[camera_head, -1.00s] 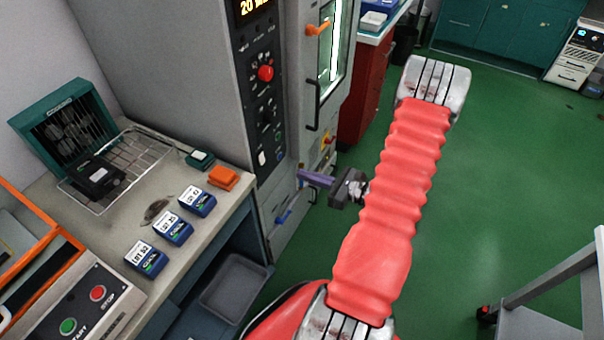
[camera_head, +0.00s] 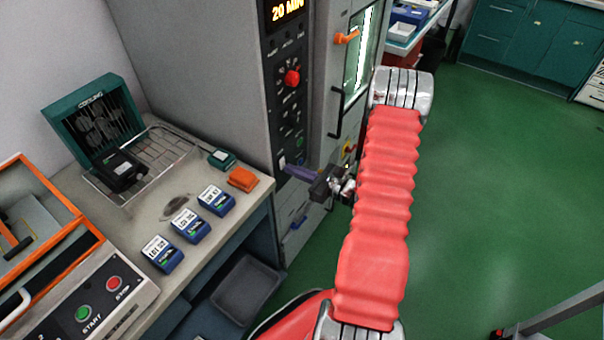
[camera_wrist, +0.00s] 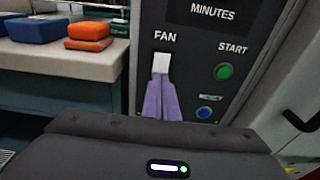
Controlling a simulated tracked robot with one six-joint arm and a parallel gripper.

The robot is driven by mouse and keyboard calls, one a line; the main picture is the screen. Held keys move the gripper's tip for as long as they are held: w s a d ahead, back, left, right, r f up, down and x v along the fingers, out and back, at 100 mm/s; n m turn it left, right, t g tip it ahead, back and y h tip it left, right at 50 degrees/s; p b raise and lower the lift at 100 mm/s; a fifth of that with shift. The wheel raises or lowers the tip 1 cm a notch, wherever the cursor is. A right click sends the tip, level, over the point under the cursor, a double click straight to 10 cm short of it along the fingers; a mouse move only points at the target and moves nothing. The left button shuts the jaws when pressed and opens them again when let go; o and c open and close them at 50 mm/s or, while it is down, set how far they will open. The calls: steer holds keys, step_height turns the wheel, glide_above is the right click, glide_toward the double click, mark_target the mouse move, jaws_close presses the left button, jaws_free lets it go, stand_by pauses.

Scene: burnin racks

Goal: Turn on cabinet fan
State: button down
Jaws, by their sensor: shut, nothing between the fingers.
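The cabinet (camera_head: 190,80) has a dark control panel (camera_head: 290,100) on its front. In the wrist view the white fan switch (camera_wrist: 161,63) sits under the label FAN, left of a green START button (camera_wrist: 224,72) and above-left of a blue button (camera_wrist: 205,112). My gripper (camera_wrist: 161,78) has purple fingers, shut and empty, with tips at the lower part of the switch. I cannot tell whether they touch it. In the head view my gripper (camera_head: 285,168) reaches left to the panel's lower end, by the white switch (camera_head: 282,162).
A bench (camera_head: 150,205) at left holds several blue battery packs (camera_head: 216,200), an orange block (camera_head: 242,179) and a green cooling unit (camera_head: 95,115). The cabinet's door handle (camera_head: 336,115) stands right of the panel.

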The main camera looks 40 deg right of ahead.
steer(key=shift+w+a, duration=0.15)
steer(key=shift+w, duration=0.15)
steer(key=shift+s, duration=0.1)
stand_by(0.4)
steer(key=s+d+f, duration=0.1)
steer(key=s+d, duration=0.1)
steer(key=s, duration=0.4)
steer(key=s+d, duration=0.2)
steer(key=s, duration=0.5)
steer(key=shift+d+f, duration=0.4)
